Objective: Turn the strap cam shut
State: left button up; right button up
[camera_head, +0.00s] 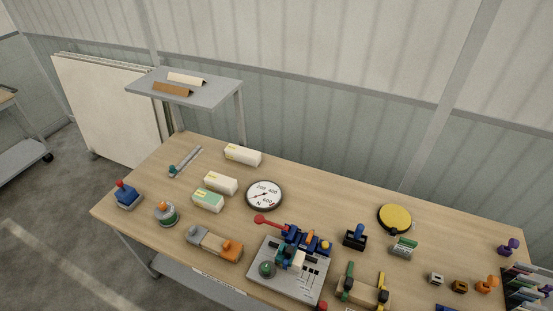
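Neither of my grippers shows in the head view. I cannot tell for certain which part is the strap cam. A grey base plate (312,272) at the front middle of the bench carries a blue mechanism (294,232), a red-knobbed lever (268,221) pointing left and a green knob (267,269). To its right, a tan block (362,292) has a green strap-like part (346,282) and a yellow one (382,287) standing on it, cut by the lower edge. To the left is a grey and tan block (213,244) with an orange part (232,250) at its right end.
The wooden bench (320,195) also holds a round dial (264,195), a yellow disc (395,218), white boxes (242,154), a blue and red joystick-like piece (126,196) and small parts at right. A grey shelf (205,92) stands behind. The bench's back middle is clear.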

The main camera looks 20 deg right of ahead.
aim_at(309, 240)
jog(key=z, duration=1.2)
